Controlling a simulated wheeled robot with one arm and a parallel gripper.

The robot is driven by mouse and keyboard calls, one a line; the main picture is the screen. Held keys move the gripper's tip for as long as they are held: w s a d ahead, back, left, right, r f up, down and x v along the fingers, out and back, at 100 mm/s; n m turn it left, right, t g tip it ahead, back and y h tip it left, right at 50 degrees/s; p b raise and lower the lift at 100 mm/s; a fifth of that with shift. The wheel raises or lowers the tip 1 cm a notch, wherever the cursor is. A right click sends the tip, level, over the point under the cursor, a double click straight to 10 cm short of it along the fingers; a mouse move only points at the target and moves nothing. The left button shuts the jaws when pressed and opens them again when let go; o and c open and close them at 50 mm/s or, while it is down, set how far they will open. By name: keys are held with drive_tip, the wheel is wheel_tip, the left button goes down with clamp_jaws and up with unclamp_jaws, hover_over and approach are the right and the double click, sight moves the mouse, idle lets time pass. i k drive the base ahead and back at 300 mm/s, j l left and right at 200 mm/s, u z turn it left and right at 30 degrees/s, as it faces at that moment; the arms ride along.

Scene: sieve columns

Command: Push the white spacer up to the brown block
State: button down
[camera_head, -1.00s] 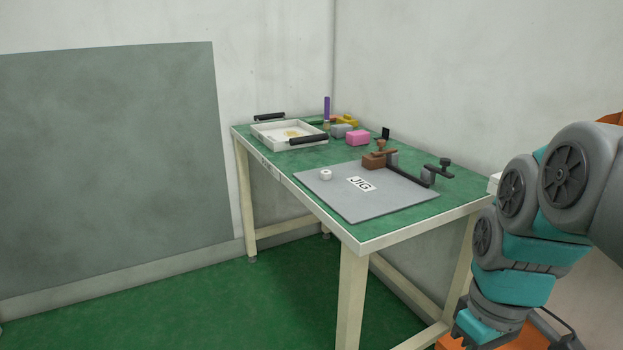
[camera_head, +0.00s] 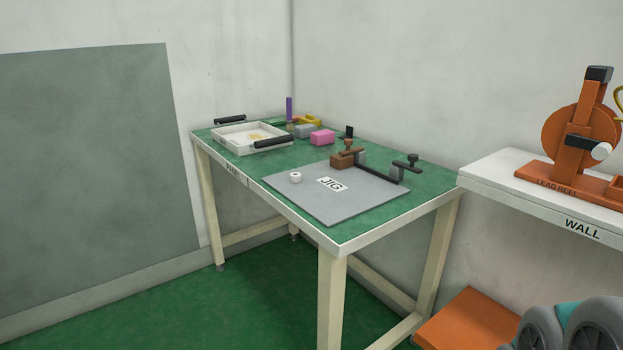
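The white spacer (camera_head: 295,177) is a small round piece on the left part of the grey jig plate (camera_head: 337,208). The brown block (camera_head: 342,161) sits at the plate's far edge, to the right of the spacer and farther back. There is a clear gap between them. A dark clamp bar (camera_head: 380,172) runs along the plate's far right side beside the block. My gripper is not in view; only part of my arm shows at the lower right corner.
The jig stands on a green-topped table (camera_head: 390,208). A white tray (camera_head: 250,148) with black handles and a pink block (camera_head: 322,137) lie behind it. A white shelf (camera_head: 500,168) with an orange reel (camera_head: 580,135) is at right.

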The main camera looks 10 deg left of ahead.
sight(295, 177)
drive_tip(key=j, duration=1.2)
drive_tip(key=i+j+u, duration=0.1)
drive_tip(key=j+u, duration=0.25)
drive_tip(key=l+z, duration=0.4)
